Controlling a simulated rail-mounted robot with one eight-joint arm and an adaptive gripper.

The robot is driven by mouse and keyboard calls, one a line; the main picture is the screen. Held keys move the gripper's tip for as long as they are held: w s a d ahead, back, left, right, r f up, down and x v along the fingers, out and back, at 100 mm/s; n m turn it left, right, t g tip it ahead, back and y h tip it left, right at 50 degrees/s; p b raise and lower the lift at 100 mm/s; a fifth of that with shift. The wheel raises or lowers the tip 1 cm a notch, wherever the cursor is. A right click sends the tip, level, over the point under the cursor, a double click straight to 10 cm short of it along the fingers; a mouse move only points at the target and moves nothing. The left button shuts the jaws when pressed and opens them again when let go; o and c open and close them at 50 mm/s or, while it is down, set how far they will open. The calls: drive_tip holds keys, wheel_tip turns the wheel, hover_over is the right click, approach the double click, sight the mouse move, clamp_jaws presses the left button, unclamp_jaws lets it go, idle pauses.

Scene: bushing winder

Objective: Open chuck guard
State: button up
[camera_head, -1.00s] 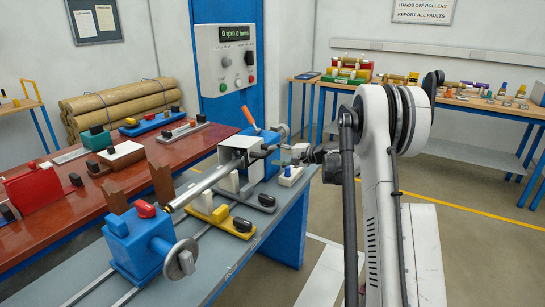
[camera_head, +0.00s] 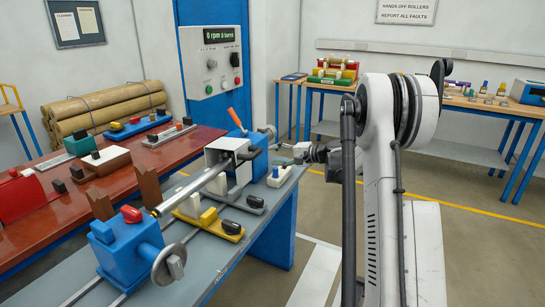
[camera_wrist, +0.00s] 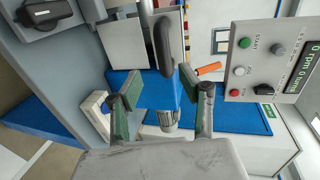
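The chuck guard (camera_head: 222,153) is a light grey metal box over the blue headstock (camera_head: 242,172) of the winder, at the end of the long shaft. It looks closed. Its dark handle (camera_head: 248,154) sticks out on the side facing my arm. In the wrist view the guard (camera_wrist: 128,42) is at the top and its handle (camera_wrist: 167,42) hangs as a dark bar just beyond the fingertips. My gripper (camera_wrist: 158,82) is open and empty, with green finger pads. In the head view my gripper (camera_head: 293,150) is small, to the right of the handle and apart from it.
An orange-handled tool (camera_head: 236,117) stands behind the guard. A white block with a blue knob (camera_head: 279,175) and a yellow clamp (camera_head: 210,220) lie nearby on the bench. A control panel (camera_head: 217,62) stands behind. The floor right of the bench is clear.

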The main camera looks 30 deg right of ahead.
drive_tip(key=v, duration=0.6)
drive_tip(key=shift+r, duration=0.25)
idle(0.3)
idle(0.5)
drive_tip(key=shift+f+m, duration=0.2)
drive_tip(key=shift+m, duration=0.1)
drive_tip(key=c, duration=0.6)
drive_tip(key=shift+f+m+b, duration=0.35)
drive_tip(key=shift+m+b, duration=0.05)
drive_tip(key=shift+m, duration=0.1)
drive_tip(key=shift+c, duration=1.2)
drive_tip(key=f+m+b, duration=0.1)
drive_tip(key=f+m, duration=0.1)
drive_tip(key=m, duration=0.2)
drive_tip(key=f+m+t+b, duration=0.1)
drive_tip(key=f+m, duration=0.1)
drive_tip(key=m, duration=0.3)
drive_tip(key=w+f+m+y+b, duration=0.1)
drive_tip(key=f+m, duration=0.2)
drive_tip(key=m, duration=0.1)
drive_tip(key=shift+m, duration=0.3)
clamp_jaws()
drive_tip(key=w+a+r+m+b, duration=0.1)
drive_tip(key=w+a+r+m, duration=0.1)
drive_tip(key=w+a, duration=0.4)
drive_tip(key=shift+w+m+t+b, duration=0.35)
drive_tip(key=shift+w+m+t, duration=0.05)
drive_tip(key=shift+w, duration=1.35)
